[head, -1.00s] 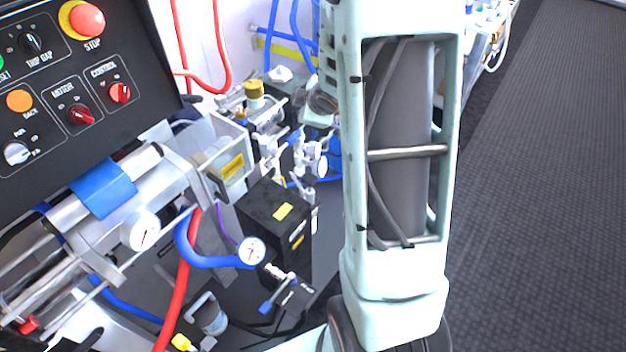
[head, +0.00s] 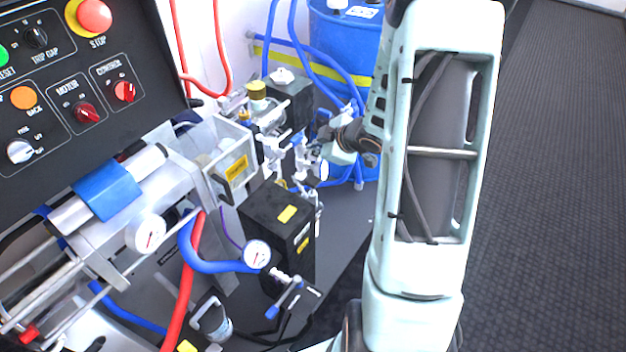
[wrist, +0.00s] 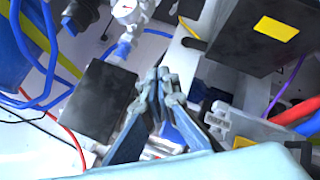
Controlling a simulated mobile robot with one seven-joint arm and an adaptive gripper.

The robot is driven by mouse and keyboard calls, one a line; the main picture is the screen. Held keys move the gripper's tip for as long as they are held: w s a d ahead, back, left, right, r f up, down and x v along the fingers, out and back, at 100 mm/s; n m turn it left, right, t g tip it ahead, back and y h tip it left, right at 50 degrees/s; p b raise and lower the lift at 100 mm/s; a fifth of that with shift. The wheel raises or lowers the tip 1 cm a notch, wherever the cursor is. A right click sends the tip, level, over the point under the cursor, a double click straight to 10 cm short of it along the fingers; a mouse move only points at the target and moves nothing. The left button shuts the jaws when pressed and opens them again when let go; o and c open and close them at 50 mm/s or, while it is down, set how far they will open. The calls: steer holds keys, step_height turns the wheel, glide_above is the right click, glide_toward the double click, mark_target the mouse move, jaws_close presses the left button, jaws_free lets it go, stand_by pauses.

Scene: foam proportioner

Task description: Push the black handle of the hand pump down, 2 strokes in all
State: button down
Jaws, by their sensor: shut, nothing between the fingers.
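I cannot pick out the hand pump's black handle with certainty in either view. A short dark piece (head: 95,345) shows at the bottom left edge of the head view, cut off by the frame; I cannot tell whether it is the handle. My gripper (wrist: 160,76) is shut and empty in the wrist view, its pale grey-blue fingers meeting at the tips. In the head view my arm reaches in from the right, and the fingers are hard to make out among the fittings.
A black box with yellow labels (head: 277,228) and a second gauge (head: 256,254) stand left of my arm. A blue drum (head: 345,45) is behind. Red and blue hoses (head: 205,264) cross the machine. The dark floor (head: 560,200) at right is clear.

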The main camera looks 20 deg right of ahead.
mark_target(314, 182)
step_height(314, 182, down, 8)
steer(key=b, duration=0.8)
steer(key=shift+f, duration=0.4)
steer(key=shift+f, duration=0.15)
stand_by(0.7)
steer(key=shift+f+b, duration=0.3)
steer(key=shift+b, duration=0.1)
steer(key=shift+s+f+b, duration=0.1)
steer(key=shift+f+b, duration=1.25)
steer(key=shift+f, duration=0.35)
stand_by(1.2)
steer(key=shift+r, duration=0.15)
steer(key=shift+r+p, duration=1.95)
steer(key=shift+p, duration=0.15)
